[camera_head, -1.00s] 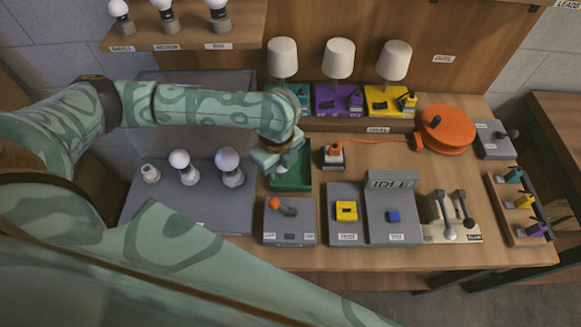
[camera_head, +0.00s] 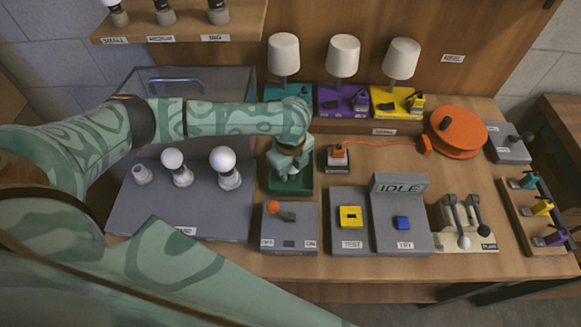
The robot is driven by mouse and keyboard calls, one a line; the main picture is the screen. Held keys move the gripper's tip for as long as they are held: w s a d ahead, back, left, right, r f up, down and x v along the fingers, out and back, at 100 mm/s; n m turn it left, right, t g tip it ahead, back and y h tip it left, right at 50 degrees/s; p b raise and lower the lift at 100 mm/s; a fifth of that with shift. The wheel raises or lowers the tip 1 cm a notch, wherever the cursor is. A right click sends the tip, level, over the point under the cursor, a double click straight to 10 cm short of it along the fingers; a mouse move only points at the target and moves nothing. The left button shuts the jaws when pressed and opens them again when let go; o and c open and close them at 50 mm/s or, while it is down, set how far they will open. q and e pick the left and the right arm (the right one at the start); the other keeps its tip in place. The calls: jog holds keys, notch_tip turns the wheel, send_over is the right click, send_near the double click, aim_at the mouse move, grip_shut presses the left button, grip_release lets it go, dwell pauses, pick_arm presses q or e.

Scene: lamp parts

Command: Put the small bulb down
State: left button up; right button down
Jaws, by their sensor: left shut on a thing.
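My left gripper (camera_head: 291,166) reaches in from the left and points down over the small green tray (camera_head: 303,187). It is shut on the small bulb (camera_head: 293,172), of which only a little white shows between and below the fingers. I cannot tell whether the bulb touches the tray floor. On the grey board at left, the small holder (camera_head: 142,175) has no white globe on it. The medium bulb (camera_head: 173,159) and the big bulb (camera_head: 222,160) stand upright on their holders beside it. My right gripper is not in view.
An orange-knobbed switch box (camera_head: 290,235) stands just in front of the tray. An orange plug block (camera_head: 338,156) is close to its right. Three white-shaded lamps (camera_head: 342,57) stand behind. An IDLE panel (camera_head: 400,188) and levers (camera_head: 464,220) are at right.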

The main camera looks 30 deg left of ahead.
pick_arm(q)
jog(key=shift+f, duration=0.1)
jog(key=o, duration=0.8)
jog(key=shift+f, duration=0.1)
jog(key=shift+o, duration=0.2)
jog(key=r+p, duration=0.1)
jog(key=r, duration=0.3)
jog(key=r+p, duration=0.2)
jog(key=r, duration=0.2)
jog(key=r+p, duration=0.1)
jog(key=r, duration=0.3)
jog(key=shift+s+d+r+p, duration=0.2)
jog(key=shift+s+p, duration=0.1)
jog(key=shift+p, duration=0.1)
